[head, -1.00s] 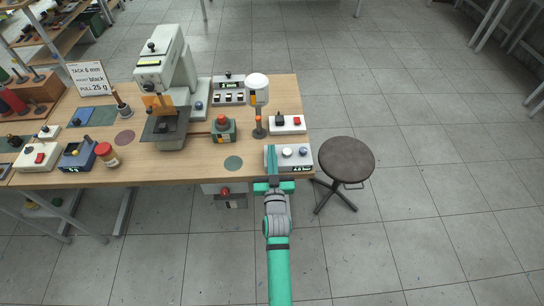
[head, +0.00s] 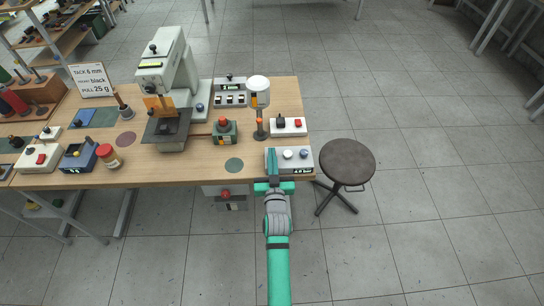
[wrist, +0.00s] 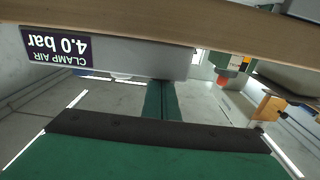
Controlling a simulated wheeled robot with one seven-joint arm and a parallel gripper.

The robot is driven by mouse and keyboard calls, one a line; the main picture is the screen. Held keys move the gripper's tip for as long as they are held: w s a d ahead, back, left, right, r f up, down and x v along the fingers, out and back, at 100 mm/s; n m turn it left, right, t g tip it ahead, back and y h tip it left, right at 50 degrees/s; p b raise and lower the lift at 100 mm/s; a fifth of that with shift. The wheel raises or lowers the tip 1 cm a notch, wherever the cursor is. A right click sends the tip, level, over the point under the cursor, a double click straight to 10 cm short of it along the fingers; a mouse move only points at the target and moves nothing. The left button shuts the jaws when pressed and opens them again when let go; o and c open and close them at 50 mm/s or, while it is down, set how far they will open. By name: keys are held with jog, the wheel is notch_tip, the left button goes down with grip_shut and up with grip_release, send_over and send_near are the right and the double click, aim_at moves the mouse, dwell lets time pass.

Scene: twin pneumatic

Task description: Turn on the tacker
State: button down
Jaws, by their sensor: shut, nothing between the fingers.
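The tacker looks to be the grey-green press-like machine (head: 167,76) at the back middle of the bench in the head view. A pale switch box (head: 289,127) with a black and a red control stands to its right. My gripper (head: 272,152) is shut and empty at the left end of the grey clamp air box (head: 304,167), at the bench's front right. In the wrist view, the clamp air box (wrist: 115,52) appears upside down, labelled 4.0 bar. My shut fingers (wrist: 161,86) overlap its edge; I cannot tell whether they touch it.
A tall lamp-like post (head: 259,105) and a green box with a red knob (head: 224,131) stand left of the switch box. A round stool (head: 347,163) is right of the bench (head: 190,172). A sign (head: 91,79) stands at back left.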

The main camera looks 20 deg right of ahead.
jog(key=shift+w+d+f, duration=0.15)
jog(key=shift+w, duration=0.1)
dwell(0.3)
notch_tip(320, 180, up, 4)
jog(key=shift+r, duration=0.2)
jog(key=r+v, duration=0.2)
jog(key=v, duration=0.8)
jog(key=shift+s+r, duration=0.1)
